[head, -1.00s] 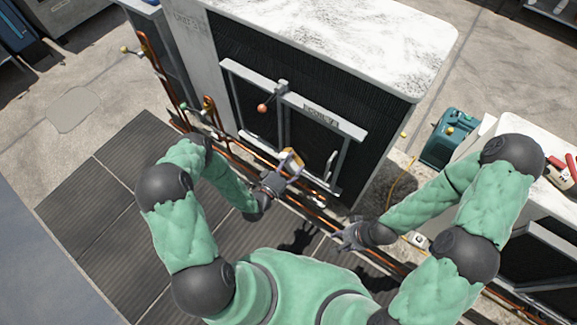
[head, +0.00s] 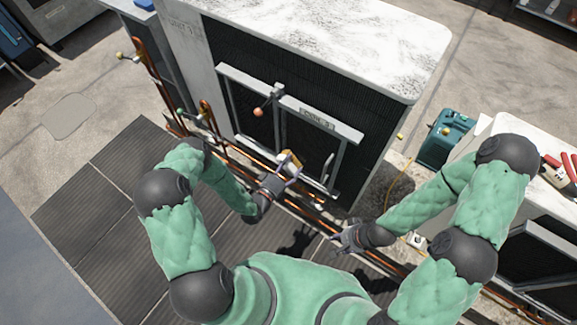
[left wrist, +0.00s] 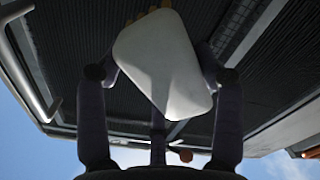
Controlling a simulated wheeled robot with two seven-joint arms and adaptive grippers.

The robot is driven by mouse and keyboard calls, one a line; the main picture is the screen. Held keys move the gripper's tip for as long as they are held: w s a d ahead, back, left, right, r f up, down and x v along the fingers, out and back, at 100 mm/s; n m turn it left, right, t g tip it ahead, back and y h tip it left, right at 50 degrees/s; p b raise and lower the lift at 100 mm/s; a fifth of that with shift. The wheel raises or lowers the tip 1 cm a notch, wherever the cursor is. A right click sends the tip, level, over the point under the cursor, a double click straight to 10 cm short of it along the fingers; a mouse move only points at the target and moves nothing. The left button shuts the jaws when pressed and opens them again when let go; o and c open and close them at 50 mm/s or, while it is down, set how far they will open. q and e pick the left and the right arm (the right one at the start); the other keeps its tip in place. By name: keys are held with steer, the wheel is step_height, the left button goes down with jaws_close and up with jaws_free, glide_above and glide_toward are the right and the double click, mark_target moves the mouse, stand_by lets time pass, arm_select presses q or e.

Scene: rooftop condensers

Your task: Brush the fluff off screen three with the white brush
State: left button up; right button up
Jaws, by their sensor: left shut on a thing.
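My left gripper (head: 278,180) is shut on the white brush (head: 290,164), held low in front of the right-hand screen (head: 308,149). In the left wrist view the brush (left wrist: 165,65) is a pale rounded block between the fingers, with the dark mesh behind it. I cannot tell whether the brush touches the mesh. The screen sits in a grey frame with a label plate (head: 317,118) whose text is too small to read surely. No fluff can be made out. My right gripper (head: 345,237) hangs apart from the unit, apparently empty; its jaw opening is unclear.
The large condenser (head: 408,78) has a stained white top. A green container (head: 446,137) and a second white unit (head: 486,127) stand at the right.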

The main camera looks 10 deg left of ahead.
mark_target(305, 160)
arm_select(q)
steer(key=shift+w+d, duration=0.25)
steer(key=shift+w, duration=0.45)
steer(key=shift+d, duration=0.1)
steer(key=shift+s+d, duration=0.4)
steer(key=shift+d, duration=0.5)
steer(key=shift+s+d, duration=0.4)
steer(key=shift+d, duration=0.45)
steer(key=shift+w, duration=0.15)
steer(key=shift+w+a+r, duration=0.1)
steer(key=shift+w+a, duration=0.25)
steer(key=shift+a, duration=0.3)
steer(key=shift+w+a+r, duration=0.1)
steer(key=shift+w+a, duration=0.2)
steer(key=shift+a, duration=0.3)
steer(key=shift+w+a, duration=0.35)
steer(key=shift+a, duration=0.3)
steer(key=shift+s, duration=0.1)
